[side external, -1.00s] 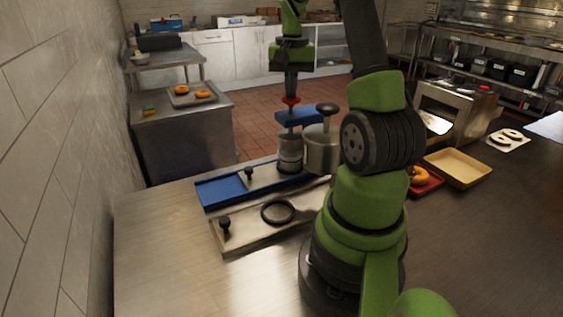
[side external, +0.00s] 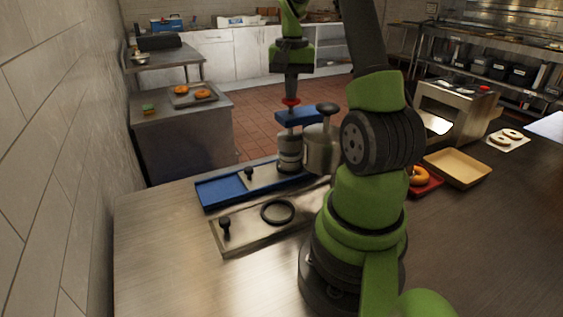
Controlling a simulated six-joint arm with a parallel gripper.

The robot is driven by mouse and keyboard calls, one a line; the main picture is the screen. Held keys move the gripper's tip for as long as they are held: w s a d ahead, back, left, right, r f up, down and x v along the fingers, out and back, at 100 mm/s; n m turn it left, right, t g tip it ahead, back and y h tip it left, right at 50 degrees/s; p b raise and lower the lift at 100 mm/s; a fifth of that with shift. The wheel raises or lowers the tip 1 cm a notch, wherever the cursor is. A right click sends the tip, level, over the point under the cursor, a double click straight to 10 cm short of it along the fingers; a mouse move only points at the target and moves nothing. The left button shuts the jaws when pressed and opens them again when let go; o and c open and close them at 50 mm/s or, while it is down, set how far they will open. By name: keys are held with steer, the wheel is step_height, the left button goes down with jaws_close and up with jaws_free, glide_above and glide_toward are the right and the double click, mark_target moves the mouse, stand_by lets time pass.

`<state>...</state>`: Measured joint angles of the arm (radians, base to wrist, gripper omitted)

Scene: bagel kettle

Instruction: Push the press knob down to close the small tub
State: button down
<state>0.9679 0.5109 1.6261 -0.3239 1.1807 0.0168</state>
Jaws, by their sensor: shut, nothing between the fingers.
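The small tub (side external: 290,150) is a grey cylinder standing upright under the press arm. How its lid sits is too small to tell.
A metal pot (side external: 320,150) with a dark knob stands close right of the tub. A blue tray (side external: 222,192) and a metal plate with a black ring (side external: 278,212) lie in front. A bagel tray (side external: 457,168) is at right.

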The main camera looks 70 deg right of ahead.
steer(key=shift+r, duration=2.15)
step_height(320, 180, up, 6)
steer(key=w+a+r+n+t, duration=0.1)
steer(key=a+r+n+t, duration=0.15)
steer(key=a, duration=0.65)
steer(key=w+a+r+n+t, duration=0.15)
steer(key=a+n, duration=0.25)
steer(key=a, duration=0.5)
steer(key=s+a+f+n+t+y, duration=0.1)
steer(key=s+a+f+n, duration=0.1)
steer(key=a, duration=0.4)
steer(key=s+a+f+n+t+y, duration=0.1)
steer(key=s+a+f+n+t, duration=0.1)
steer(key=s+a, duration=0.3)
steer(key=shift+a, duration=0.55)
